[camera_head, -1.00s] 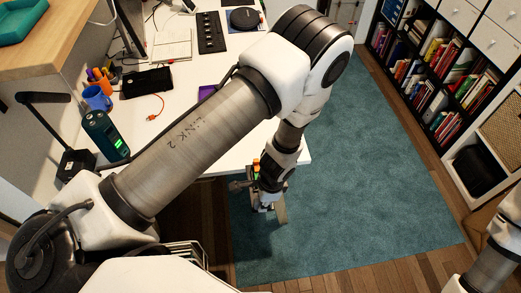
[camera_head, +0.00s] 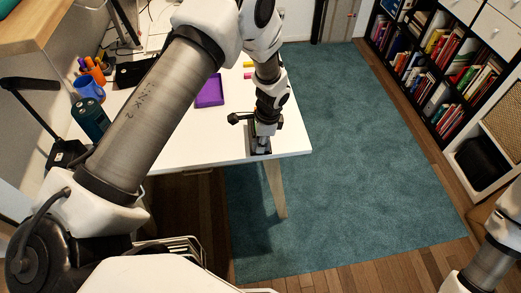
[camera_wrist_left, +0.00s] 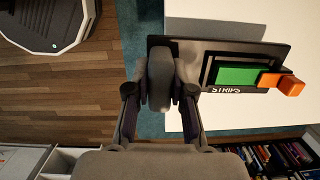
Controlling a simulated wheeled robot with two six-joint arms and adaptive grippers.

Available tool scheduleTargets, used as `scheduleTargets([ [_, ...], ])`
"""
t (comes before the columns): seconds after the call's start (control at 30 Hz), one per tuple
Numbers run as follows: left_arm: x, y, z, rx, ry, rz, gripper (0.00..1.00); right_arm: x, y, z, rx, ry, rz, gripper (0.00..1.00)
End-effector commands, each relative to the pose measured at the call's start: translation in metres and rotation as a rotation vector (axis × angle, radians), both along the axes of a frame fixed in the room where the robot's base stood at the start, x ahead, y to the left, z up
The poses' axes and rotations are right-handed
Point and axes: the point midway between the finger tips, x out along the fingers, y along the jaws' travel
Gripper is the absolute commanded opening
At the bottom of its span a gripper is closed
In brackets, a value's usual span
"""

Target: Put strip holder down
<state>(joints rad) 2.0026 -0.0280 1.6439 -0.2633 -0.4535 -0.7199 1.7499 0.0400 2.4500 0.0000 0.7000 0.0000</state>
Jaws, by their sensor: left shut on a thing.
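The strip holder (camera_wrist_left: 205,75) is a dark plate lettered "STRIPS", with a green block (camera_wrist_left: 236,75) and orange blocks (camera_wrist_left: 291,86) on it. My left gripper (camera_wrist_left: 160,80) is shut on its left end in the left wrist view. Most of the holder is over the white table (camera_wrist_left: 235,20), and its gripped end reaches past the table's edge. In the head view my left gripper (camera_head: 262,146) is at the table's front right corner, and the arm hides most of the holder. I cannot tell whether the holder touches the table. My right gripper is outside the frames.
A purple tray (camera_head: 209,91) lies left of my left gripper, with small yellow (camera_head: 248,64) and pink (camera_head: 248,76) pieces behind. A blue mug (camera_head: 89,88) and a dark green device (camera_head: 90,118) stand at the left. Bare tabletop (camera_head: 200,140) lies left of the gripper.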

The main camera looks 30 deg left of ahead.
Motion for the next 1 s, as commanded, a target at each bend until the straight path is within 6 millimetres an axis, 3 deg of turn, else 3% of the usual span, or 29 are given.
scheduleTargets([
  [0.17,0.012,0.006,-0.002,0.0,-0.002,0.0,0.0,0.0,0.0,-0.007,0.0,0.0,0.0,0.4],
  [0.4,0.012,0.006,-0.037,0.0,0.0,-0.001,0.0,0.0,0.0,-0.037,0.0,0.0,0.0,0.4],
  [0.83,0.012,0.006,-0.04,0.0,0.0,-0.001,0.0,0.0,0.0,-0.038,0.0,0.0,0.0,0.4],
  [0.87,0.012,0.006,-0.039,0.0,0.0,-0.001,0.33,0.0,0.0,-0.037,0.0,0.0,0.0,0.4],
  [0.9,0.012,0.006,-0.039,0.0,0.0,-0.001,0.47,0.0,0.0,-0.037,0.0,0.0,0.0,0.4],
  [1.0,0.012,0.006,-0.039,0.0,0.0,-0.001,0.47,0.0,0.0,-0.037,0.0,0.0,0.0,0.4],
])
